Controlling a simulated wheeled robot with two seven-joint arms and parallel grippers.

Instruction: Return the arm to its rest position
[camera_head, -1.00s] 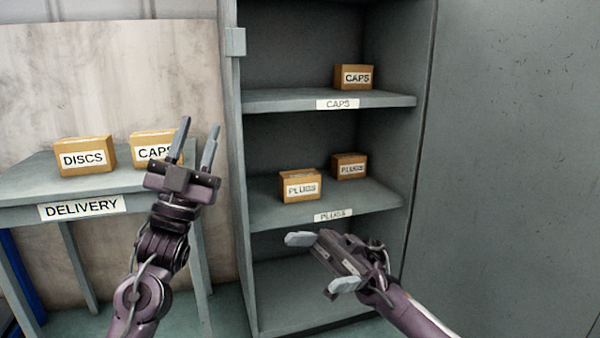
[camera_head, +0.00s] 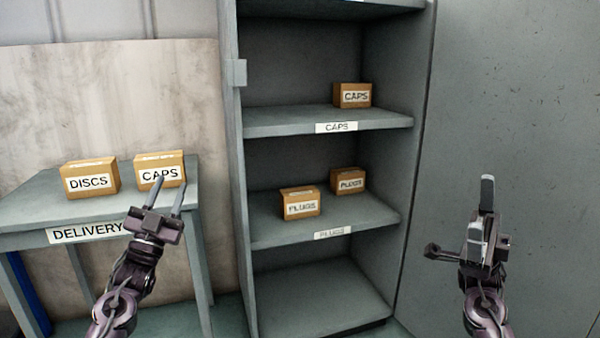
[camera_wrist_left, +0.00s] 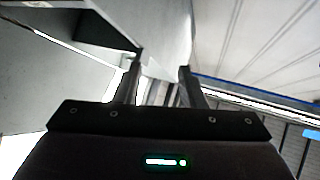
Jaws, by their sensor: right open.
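My left gripper (camera_head: 168,194) is at the left in the head view, fingers apart and empty, pointing up in front of the delivery table. Its fingertips overlap the lower part of the table's CAPS box in the picture. In the left wrist view its two fingers (camera_wrist_left: 158,80) stand apart with nothing between them. My right gripper (camera_head: 482,208) is at the lower right in front of the grey panel, fingers pointing up, seen nearly edge-on. It is open and I see nothing held in it.
The delivery table (camera_head: 30,210) carries a DISCS box (camera_head: 90,179) and a CAPS box (camera_head: 160,171). The shelf unit (camera_head: 330,120) holds a CAPS box (camera_head: 352,95) above and two PLUGS boxes (camera_head: 300,202) (camera_head: 348,181) below. The bottom shelf (camera_head: 320,298) is empty. A grey panel (camera_head: 530,120) stands at the right.

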